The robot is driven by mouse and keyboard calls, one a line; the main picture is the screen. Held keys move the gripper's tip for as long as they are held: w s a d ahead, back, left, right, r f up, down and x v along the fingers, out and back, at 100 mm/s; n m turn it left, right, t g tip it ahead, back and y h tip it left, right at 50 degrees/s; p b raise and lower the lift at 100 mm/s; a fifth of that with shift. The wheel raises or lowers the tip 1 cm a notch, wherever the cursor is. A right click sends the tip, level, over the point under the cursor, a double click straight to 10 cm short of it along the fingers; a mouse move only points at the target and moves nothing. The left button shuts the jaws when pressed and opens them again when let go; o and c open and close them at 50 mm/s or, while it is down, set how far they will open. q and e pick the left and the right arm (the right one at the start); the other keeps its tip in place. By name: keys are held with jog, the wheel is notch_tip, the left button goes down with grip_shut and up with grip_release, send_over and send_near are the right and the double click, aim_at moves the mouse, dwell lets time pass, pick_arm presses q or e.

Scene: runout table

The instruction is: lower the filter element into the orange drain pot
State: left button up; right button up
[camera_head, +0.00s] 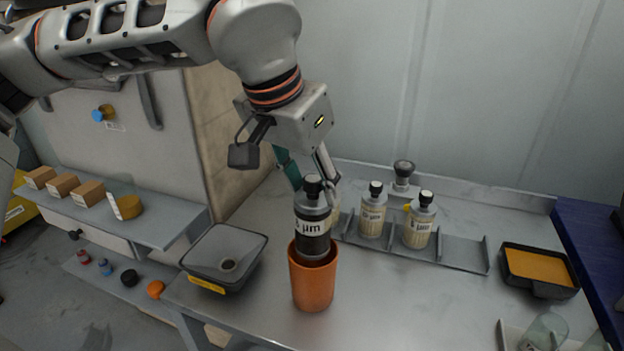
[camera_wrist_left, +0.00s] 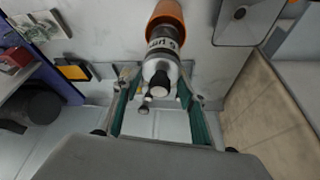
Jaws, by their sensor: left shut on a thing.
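The filter element (camera_head: 312,222), a grey cylinder with a black knob, a white "µm" label and a dark lower part, stands nearly upright. Its lower end is inside the mouth of the orange drain pot (camera_head: 312,287), and the label shows above the rim. My left gripper (camera_head: 317,190) is shut on the filter element near its top. In the left wrist view, the filter element (camera_wrist_left: 160,68) lies between the teal fingers, with the orange pot (camera_wrist_left: 167,12) beyond it. The pot's inside is mostly hidden. My right gripper is not in view.
Behind the pot, a grey rack (camera_head: 455,252) holds two labelled cylinders (camera_head: 373,215) with black knobs. A grey basin (camera_head: 225,257) stands left of the pot. A black tray with an orange inside (camera_head: 540,267) and a clear vessel (camera_head: 545,332) are at right.

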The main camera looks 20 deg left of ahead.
aim_at(312, 227)
pick_arm(q)
jog(key=shift+f+b, duration=1.85)
jog(key=shift+f, duration=2.55)
jog(key=shift+c, duration=0.2)
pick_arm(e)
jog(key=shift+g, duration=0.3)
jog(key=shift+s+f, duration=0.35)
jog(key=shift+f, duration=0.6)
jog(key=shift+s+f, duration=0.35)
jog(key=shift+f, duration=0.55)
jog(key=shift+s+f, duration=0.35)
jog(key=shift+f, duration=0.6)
pick_arm(q)
jog(key=o, duration=1.7)
jog(key=shift+o, duration=0.2)
jog(key=v, duration=1.2)
jog(key=shift+r, duration=0.1)
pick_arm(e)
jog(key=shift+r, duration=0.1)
